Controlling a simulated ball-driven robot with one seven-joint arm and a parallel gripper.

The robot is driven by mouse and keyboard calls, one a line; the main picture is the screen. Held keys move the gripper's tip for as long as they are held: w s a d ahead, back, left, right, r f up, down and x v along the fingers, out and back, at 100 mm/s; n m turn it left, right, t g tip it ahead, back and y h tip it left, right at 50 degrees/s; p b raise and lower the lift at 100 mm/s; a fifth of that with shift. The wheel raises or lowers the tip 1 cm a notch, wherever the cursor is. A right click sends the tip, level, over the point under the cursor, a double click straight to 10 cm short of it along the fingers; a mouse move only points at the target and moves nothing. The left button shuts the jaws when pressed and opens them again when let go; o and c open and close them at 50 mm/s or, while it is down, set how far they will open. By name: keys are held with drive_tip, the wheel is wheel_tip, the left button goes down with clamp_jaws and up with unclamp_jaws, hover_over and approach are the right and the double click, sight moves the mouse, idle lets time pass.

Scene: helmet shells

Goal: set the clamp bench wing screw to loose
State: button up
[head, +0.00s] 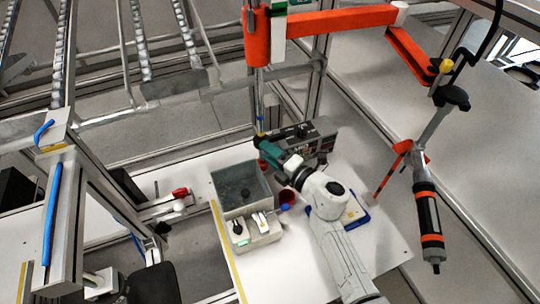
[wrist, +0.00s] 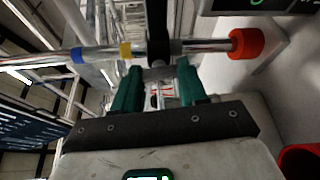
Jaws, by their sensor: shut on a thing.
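My gripper (wrist: 158,74) has its two green fingers on either side of a dark piece at a metal rod (wrist: 205,46), and is shut on it. This piece looks like the wing screw (wrist: 157,52); its grip end is partly hidden between the fingers. The rod runs across the wrist view, with a blue band (wrist: 77,55) and a yellow band (wrist: 125,50) to the left and an orange-red end collar (wrist: 246,43) to the right. In the head view my gripper (head: 264,147) reaches the upright rod (head: 260,110) below the orange column; the screw is hidden there.
A dark control box (head: 315,137) stands close behind my gripper. A grey bin (head: 240,188), a small tray (head: 257,232), a red cup (head: 287,197) and a blue-edged pad (head: 354,213) lie on the white bench. A hand tool (head: 429,215) hangs at right.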

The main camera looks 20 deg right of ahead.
drive_tip(key=shift+f+m+b, duration=0.15)
drive_tip(key=shift+m+b, duration=0.15)
drive_tip(key=shift+m, duration=0.4)
drive_tip(key=o, duration=1.1)
drive_tip(key=shift+c, duration=0.2)
drive_tip(key=shift+s, duration=0.1)
drive_tip(key=v, duration=1)
drive_tip(key=shift+s+d+f, duration=0.2)
drive_tip(key=shift+s, duration=0.1)
